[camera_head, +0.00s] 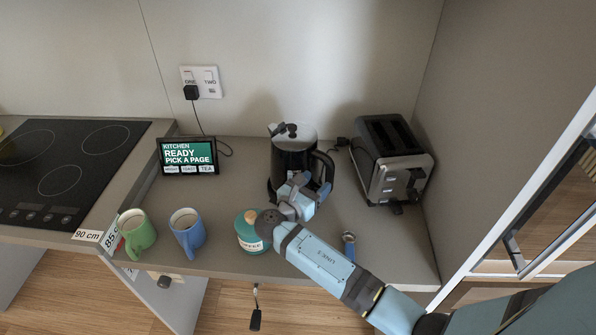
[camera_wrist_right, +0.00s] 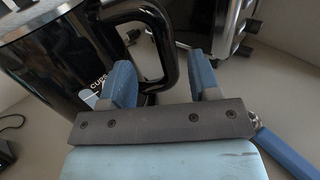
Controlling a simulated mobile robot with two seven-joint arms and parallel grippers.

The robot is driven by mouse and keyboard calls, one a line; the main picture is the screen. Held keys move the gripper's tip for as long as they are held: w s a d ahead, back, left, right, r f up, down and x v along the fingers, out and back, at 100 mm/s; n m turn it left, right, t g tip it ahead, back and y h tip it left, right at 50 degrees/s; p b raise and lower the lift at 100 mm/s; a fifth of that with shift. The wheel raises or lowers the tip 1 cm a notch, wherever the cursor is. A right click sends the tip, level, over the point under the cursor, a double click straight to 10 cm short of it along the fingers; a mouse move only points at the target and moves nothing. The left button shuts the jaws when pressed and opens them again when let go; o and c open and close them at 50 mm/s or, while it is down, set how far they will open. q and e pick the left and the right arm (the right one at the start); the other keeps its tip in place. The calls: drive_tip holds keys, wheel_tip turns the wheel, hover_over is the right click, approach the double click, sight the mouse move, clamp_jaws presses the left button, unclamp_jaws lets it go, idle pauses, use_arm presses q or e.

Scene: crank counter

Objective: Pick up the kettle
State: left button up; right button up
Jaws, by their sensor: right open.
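The kettle (camera_head: 291,158) is black with a silver lid and stands upright at the back middle of the counter. Its black handle (camera_head: 327,168) is on the right side. My right gripper (camera_head: 306,186) is open, in front of the kettle on its handle side. In the right wrist view, the open fingers (camera_wrist_right: 160,75) appear on either side of the kettle's handle (camera_wrist_right: 168,45), with the dark body (camera_wrist_right: 70,60) at the left. I cannot tell whether the fingers touch it. The gripper hides the kettle's lower front in the head view. My left gripper is not in view.
A toaster (camera_head: 394,165) stands close to the right of the kettle. A teal coffee jar (camera_head: 249,240), a blue mug (camera_head: 187,238) and a green mug (camera_head: 138,236) stand near the front edge. A small screen (camera_head: 188,157) is at the back left. A blue-handled tool (camera_head: 348,246) lies at the right.

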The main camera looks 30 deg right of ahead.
sight(327, 174)
drive_tip(key=x, duration=0.4)
drive_tip(key=p+x, duration=0.1)
drive_tip(key=x, duration=0.1)
drive_tip(key=shift+s+r, duration=0.2)
drive_tip(key=shift+s, duration=0.1)
drive_tip(key=shift+w+d+f, duration=0.1)
drive_tip(key=shift+d, duration=0.15)
clamp_jaws()
idle(0.8)
drive_tip(key=shift+w+r, duration=0.1)
drive_tip(key=shift+r, duration=0.15)
